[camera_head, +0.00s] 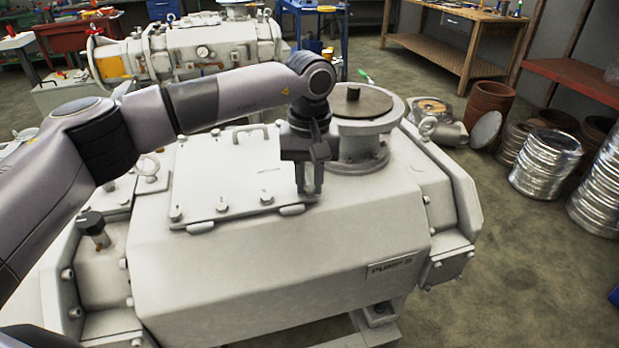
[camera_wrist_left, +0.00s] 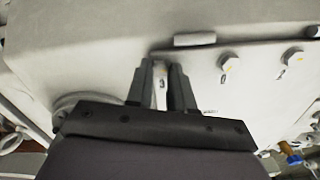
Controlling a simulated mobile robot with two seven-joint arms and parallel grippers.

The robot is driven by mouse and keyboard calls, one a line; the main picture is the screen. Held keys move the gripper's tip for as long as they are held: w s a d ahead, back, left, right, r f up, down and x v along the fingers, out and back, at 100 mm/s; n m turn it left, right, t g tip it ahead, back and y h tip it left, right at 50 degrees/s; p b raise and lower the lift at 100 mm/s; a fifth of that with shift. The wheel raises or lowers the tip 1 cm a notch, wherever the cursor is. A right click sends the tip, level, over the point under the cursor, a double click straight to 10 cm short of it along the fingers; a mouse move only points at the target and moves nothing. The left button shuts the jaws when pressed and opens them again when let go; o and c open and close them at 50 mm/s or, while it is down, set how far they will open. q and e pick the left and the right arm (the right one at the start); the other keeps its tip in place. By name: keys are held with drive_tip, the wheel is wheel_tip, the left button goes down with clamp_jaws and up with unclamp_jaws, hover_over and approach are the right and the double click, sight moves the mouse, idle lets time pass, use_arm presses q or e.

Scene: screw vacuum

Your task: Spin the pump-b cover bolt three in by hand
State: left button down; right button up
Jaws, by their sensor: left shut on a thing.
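The pump (camera_head: 275,265) is a large light-grey housing with a name plate (camera_head: 390,267) on its front slope. Its flat cover (camera_head: 225,172) has a handle at the back and several hex bolts; one front-edge bolt (camera_head: 222,208) shows clearly, also in the left wrist view (camera_wrist_left: 229,63). My left gripper (camera_head: 309,190) points down at the cover's front right corner, beside the round flange. Its fingers (camera_wrist_left: 162,68) are closed around a cover bolt at that corner. My right gripper is not in view.
A round flange with a dark lid (camera_head: 355,102) stands close to the right of my left gripper. Another pump (camera_head: 205,50) is behind. A wooden workbench (camera_head: 460,40) and metal bellows (camera_head: 545,163) are to the right.

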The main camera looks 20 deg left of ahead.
sight(309, 190)
use_arm(q)
drive_tip(key=shift+w+r, duration=0.15)
drive_tip(key=shift+r, duration=0.2)
drive_tip(key=c, duration=1)
unclamp_jaws()
drive_tip(key=shift+f, duration=0.15)
drive_tip(key=shift+r, duration=3.6)
drive_tip(key=shift+s, duration=0.2)
